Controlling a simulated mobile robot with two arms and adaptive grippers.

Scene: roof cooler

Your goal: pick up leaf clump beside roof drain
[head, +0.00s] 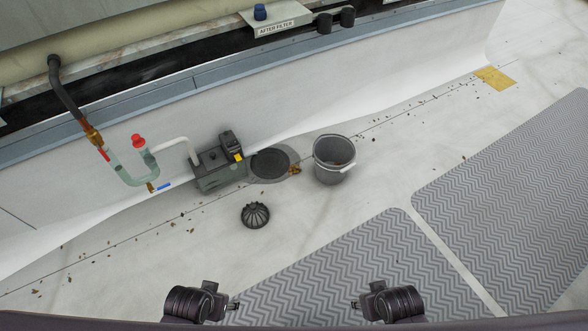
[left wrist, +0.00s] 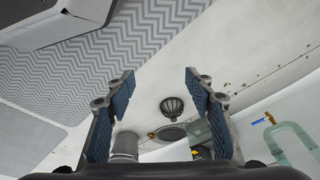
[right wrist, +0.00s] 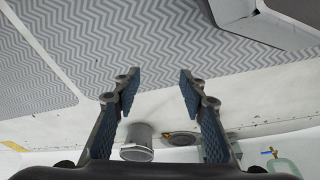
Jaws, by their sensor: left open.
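A small brown leaf clump (head: 295,169) lies at the right edge of the dark round roof drain (head: 269,164), between the drain and a grey bucket (head: 333,170). In the left wrist view the leaf clump (left wrist: 152,135) shows as a small brown spot beside the drain (left wrist: 172,133). A black domed strainer (head: 255,215) sits on the roof in front of the drain. My left gripper (head: 236,306) is open and empty, well short of the drain; its spread fingers show in the left wrist view (left wrist: 159,90). My right gripper (head: 355,304) is open and empty (right wrist: 158,90).
A grey pump box (head: 218,172) stands left of the drain by the parapet wall. A clear pipe trap (head: 128,170) with red and blue handles is further left. Zigzag grey walkway mats (head: 350,270) cover the near right. Loose leaf bits are scattered along the roof seam. The left foreground is mostly clear.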

